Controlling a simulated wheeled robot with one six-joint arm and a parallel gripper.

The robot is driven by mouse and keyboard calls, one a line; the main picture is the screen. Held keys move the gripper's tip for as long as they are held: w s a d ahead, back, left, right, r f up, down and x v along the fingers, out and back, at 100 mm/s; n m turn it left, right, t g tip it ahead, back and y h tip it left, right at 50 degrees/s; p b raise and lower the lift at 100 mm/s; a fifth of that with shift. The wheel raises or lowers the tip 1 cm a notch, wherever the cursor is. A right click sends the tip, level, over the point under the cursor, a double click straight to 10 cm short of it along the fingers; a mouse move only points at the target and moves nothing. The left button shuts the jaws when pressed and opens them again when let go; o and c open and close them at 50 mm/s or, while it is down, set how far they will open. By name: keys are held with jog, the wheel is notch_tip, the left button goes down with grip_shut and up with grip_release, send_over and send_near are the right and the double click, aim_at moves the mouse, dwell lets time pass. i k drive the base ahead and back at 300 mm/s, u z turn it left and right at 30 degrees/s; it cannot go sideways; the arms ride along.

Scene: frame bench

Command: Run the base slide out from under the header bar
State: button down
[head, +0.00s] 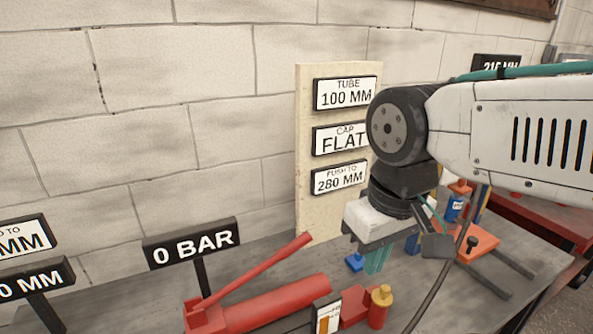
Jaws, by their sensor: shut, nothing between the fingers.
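My gripper (376,264) hangs over the grey bench in the head view, with its teal fingers pointing down and shut on nothing. A small blue block (354,262) lies just left of the fingers; I cannot tell whether they touch. Behind my arm to the right, an orange-red plate (474,240) with a black knob lies by dark parallel bars (490,284). A blue cylinder (454,210) with a white label stands behind the plate. I cannot make out the base slide or header bar for certain; my arm hides part of that area.
A red hand pump (270,305) with a raised lever lies at the front, beside a yellow-capped fitting (380,300). A "0 BAR" sign (192,243) stands to its left. A board (310,180) reads tube 100 mm, cap flat, push to 280 mm. A block wall closes the back.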

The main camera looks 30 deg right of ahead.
aim_at(477, 242)
jog(key=u, duration=0.05)
jog(key=k, duration=1.1)
jog(key=z, duration=0.8)
jog(key=i, duration=0.8)
jog(key=u, duration=0.1)
